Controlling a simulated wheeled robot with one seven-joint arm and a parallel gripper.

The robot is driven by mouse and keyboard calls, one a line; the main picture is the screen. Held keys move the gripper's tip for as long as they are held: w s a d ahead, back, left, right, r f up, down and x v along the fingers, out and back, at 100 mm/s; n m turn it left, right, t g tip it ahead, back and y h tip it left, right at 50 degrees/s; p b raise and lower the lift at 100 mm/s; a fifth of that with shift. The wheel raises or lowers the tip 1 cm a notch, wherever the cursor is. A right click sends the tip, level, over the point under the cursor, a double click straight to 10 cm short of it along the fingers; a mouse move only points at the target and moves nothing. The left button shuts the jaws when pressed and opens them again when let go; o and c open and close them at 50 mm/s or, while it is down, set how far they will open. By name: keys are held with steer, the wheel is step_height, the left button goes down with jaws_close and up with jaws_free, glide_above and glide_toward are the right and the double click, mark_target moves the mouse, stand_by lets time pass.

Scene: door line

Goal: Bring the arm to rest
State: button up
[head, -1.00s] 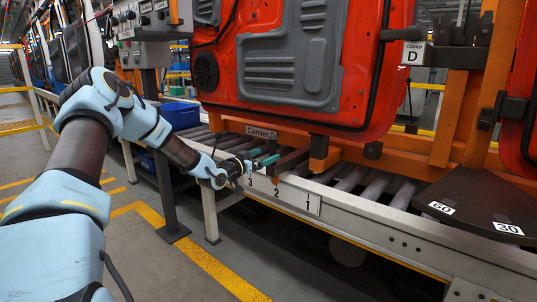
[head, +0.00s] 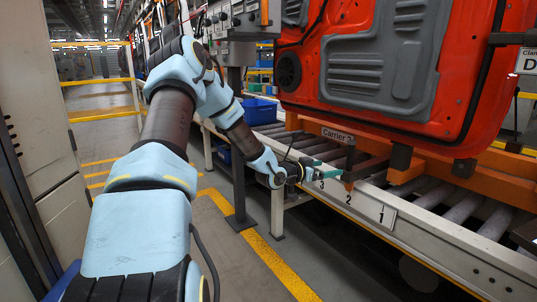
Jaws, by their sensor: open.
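My arm reaches forward from the bottom left of the head view, bent at the elbow. My gripper (head: 322,174) is at its end, with teal fingers, beside the near rail of the roller conveyor (head: 440,239). The fingers are open and appear empty. They are small in the picture and lie close to the rail's numbered marks and an orange carrier block. I cannot tell whether they touch anything.
A red door panel (head: 455,85) stands on the orange carrier (head: 385,151) above the rollers. A control box (head: 235,20) on a post is behind the arm. A blue bin (head: 260,110) stands beyond. A grey cabinet (head: 45,150) is at the left. The floor between is clear.

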steer(key=s+a+f+n+g+y, duration=0.15)
steer(key=s+a+y, duration=0.35)
steer(key=a, duration=0.5)
steer(key=s+a+f+n+g+y, duration=0.1)
steer(key=s+a+n+y, duration=0.3)
steer(key=a, duration=0.6)
steer(key=s+a+r+n+g+y, duration=0.25)
steer(key=s+a, duration=0.35)
steer(key=s, duration=0.3)
steer(key=s+a+r+n+g+y, duration=0.1)
steer(key=s+a+n+y, duration=0.15)
steer(key=s+a, duration=0.55)
step_height(320, 180, up, 17)
steer(key=s+d+p, duration=0.2)
steer(key=p, duration=1.4)
steer(key=shift+d+f+g, duration=0.2)
steer(key=shift+g, duration=0.1)
steer(key=shift+d, duration=0.1)
